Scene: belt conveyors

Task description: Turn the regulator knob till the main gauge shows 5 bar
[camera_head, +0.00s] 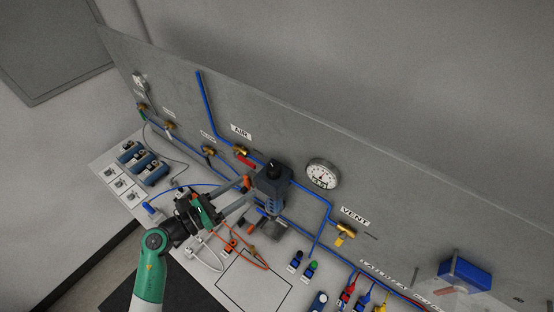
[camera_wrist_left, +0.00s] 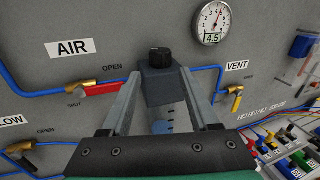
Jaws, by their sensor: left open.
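The regulator (camera_head: 271,188) is a dark grey block on the grey panel with a black knob (camera_head: 274,168) on top. In the left wrist view the knob (camera_wrist_left: 160,57) shows a small light mark. The main gauge (camera_head: 321,174) is round and white, to the right of the regulator; in the left wrist view the gauge (camera_wrist_left: 210,23) reads 4.5. My left gripper (camera_head: 248,194) is open in front of the regulator. In the left wrist view its fingers (camera_wrist_left: 160,76) appear on either side of the regulator body, below the knob; contact cannot be told. My right gripper is not in view.
The red-handled AIR valve (camera_head: 244,159) is left of the regulator, the yellow VENT valve (camera_head: 345,232) right. Blue pipes (camera_head: 205,105) run along the panel. Orange cable (camera_head: 257,262), connectors and blue devices (camera_head: 150,172) lie on the bench below.

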